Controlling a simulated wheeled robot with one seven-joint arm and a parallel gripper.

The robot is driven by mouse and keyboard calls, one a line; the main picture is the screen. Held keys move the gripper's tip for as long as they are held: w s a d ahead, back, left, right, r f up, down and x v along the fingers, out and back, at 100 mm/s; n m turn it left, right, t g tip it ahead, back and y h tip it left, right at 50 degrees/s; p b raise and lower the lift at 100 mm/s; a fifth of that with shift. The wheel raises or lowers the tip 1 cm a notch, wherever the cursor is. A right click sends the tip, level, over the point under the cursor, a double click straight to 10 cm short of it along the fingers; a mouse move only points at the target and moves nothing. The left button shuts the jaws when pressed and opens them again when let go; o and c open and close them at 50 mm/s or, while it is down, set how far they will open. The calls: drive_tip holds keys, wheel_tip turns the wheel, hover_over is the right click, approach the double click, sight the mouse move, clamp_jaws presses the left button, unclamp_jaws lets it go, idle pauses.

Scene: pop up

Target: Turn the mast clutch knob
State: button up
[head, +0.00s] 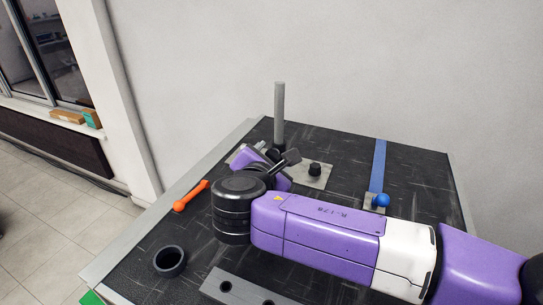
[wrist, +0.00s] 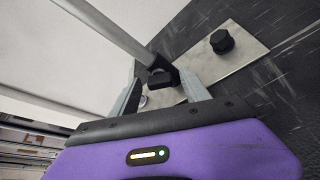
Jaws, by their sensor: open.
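A grey upright mast (head: 279,112) stands at the back of the dark table. In the wrist view the mast (wrist: 115,32) runs down to a black knob-like part (wrist: 161,79) at its foot. My gripper (wrist: 162,76) is open, with one finger on each side of that part; I cannot tell whether either finger touches it. A second black knob (wrist: 222,41) stands on the metal plate (wrist: 242,56), beyond the right finger; it also shows in the head view (head: 314,168).
An orange lever (head: 190,196) and a dark round cup (head: 169,261) are on the left of the table (head: 420,180). A blue strip (head: 378,165) with a blue ball knob (head: 381,200) is at right. A grey plate with holes (head: 240,291) lies in front. A wall rises behind.

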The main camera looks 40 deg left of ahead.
clamp_jaws()
drive_tip(key=shift+n+h, duration=0.3)
drive_tip(key=shift+a+n+h, duration=0.15)
drive_tip(key=shift+n+h, duration=0.45)
drive_tip(key=shift+n, duration=0.3)
drive_tip(key=n+h, duration=0.1)
drive_tip(key=n, duration=0.1)
drive_tip(key=shift+s+a+n+t+h, duration=0.1)
drive_tip(key=shift+n+t+h, duration=0.2)
drive_tip(key=shift+h, duration=0.1)
drive_tip(key=shift+n+h, duration=0.8)
drive_tip(key=shift+n, duration=0.4)
drive_tip(key=shift+a+n+t+h, duration=0.1)
drive_tip(key=shift+n+t+h, duration=0.65)
drive_tip(key=shift+n, duration=0.65)
